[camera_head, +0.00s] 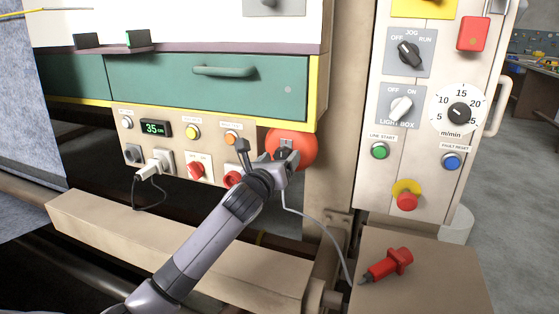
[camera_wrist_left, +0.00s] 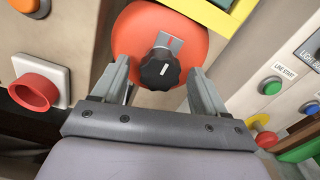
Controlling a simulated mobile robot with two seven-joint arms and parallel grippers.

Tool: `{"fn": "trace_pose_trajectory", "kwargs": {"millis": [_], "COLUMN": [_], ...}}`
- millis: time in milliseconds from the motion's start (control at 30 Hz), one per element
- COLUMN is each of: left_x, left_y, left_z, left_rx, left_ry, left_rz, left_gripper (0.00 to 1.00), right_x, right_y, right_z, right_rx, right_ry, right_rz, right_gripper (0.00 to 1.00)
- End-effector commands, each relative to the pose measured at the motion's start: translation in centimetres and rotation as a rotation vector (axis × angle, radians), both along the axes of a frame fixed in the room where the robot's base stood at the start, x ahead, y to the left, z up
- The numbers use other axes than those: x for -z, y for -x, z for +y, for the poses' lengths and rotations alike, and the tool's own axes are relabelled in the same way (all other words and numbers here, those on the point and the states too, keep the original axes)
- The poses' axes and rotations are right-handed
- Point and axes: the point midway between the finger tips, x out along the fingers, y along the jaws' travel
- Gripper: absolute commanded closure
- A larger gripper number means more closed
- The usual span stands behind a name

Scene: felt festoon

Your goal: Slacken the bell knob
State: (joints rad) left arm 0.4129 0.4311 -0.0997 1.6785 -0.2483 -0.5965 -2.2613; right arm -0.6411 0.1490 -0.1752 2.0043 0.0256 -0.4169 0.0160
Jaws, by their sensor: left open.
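The bell is a red dome (camera_wrist_left: 126,37) at the upper middle of the left wrist view. It also shows in the head view as a red dome (camera_head: 305,145), partly hidden by my left gripper. The bell knob (camera_wrist_left: 160,69) is black and ribbed, with a small grey plate carrying a red mark just above it. My left gripper (camera_head: 267,156) is open in front of the dome. In the left wrist view its two fingers stand to the left and right of the knob, with gaps on both sides. I cannot tell how deep the fingers reach. My right gripper is not in view.
A red button in a collar (camera_wrist_left: 35,88) sits left of the bell, on the panel with a display (camera_head: 156,128). A green drawer (camera_head: 190,88) is above. A control cabinet (camera_head: 425,185) stands right.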

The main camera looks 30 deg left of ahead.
Motion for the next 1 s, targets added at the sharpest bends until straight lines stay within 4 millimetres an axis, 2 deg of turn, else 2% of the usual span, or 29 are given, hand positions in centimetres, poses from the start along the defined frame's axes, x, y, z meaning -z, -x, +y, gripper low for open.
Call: {"fn": "trace_pose_trajectory", "kwargs": {"millis": [333,500,767,1000], "left_x": [0.0,0.0,0.0,-0.2], "left_y": [-0.3,-0.3,-0.2,-0.2], "left_z": [0.0,0.1,0.0,0.0], "left_rx": [0.001,0.001,0.001,0.001], "left_ry": [0.001,0.001,0.014,0.103], "left_rz": [0.0,0.0,-0.004,-0.023], "left_gripper": [0.27,0.83,0.83,0.83], "right_x": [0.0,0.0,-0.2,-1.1], "right_y": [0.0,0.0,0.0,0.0], "right_z": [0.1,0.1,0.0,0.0], "right_rx": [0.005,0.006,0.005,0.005], "right_ry": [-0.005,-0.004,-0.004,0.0], "right_rz": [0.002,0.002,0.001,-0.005], "right_gripper": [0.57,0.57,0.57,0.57]}}
